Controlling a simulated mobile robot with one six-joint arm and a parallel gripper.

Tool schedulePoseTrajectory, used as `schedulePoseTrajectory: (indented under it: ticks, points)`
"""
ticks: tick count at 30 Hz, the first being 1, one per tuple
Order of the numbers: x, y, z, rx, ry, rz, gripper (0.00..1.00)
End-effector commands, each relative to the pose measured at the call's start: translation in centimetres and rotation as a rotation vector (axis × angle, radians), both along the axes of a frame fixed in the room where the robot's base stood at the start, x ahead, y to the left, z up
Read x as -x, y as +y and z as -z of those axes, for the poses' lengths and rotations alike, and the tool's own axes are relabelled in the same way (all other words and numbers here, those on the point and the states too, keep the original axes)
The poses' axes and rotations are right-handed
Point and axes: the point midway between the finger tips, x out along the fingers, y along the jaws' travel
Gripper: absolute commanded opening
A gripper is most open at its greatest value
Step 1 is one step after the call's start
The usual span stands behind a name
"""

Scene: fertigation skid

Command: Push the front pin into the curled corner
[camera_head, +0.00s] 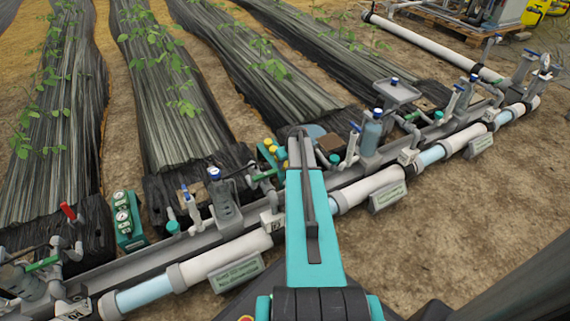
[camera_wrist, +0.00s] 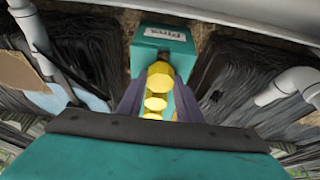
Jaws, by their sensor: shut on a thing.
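A teal box (camera_wrist: 165,45) labelled "Pins" sits below my gripper in the wrist view, with several yellow-headed pins in a row. It also shows in the head view as a teal holder (camera_head: 264,156), just left of my arm's far end. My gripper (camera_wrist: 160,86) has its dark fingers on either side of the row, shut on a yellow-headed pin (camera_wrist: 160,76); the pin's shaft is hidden. In the head view my arm hides the gripper. Black mulch film (camera_head: 175,100) covers the beds behind the pipes; I cannot make out which corner is curled.
A grey rail with valves and a white pipe (camera_head: 235,250) runs across the front. A teal gauge box (camera_head: 128,220) stands at left. Grey pipe fittings (camera_wrist: 290,85) flank the pins box in the wrist view. Bare soil at right (camera_head: 470,200) is open.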

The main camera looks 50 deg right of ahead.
Motion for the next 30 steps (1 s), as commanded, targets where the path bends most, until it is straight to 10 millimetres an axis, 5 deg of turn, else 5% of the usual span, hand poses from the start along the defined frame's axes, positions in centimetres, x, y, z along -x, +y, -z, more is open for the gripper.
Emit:
schedulePoseTrajectory:
  ticks: [30]
  points:
    - [0.1,-0.1,-4.2,0.0,0.0,0.002,0.11]
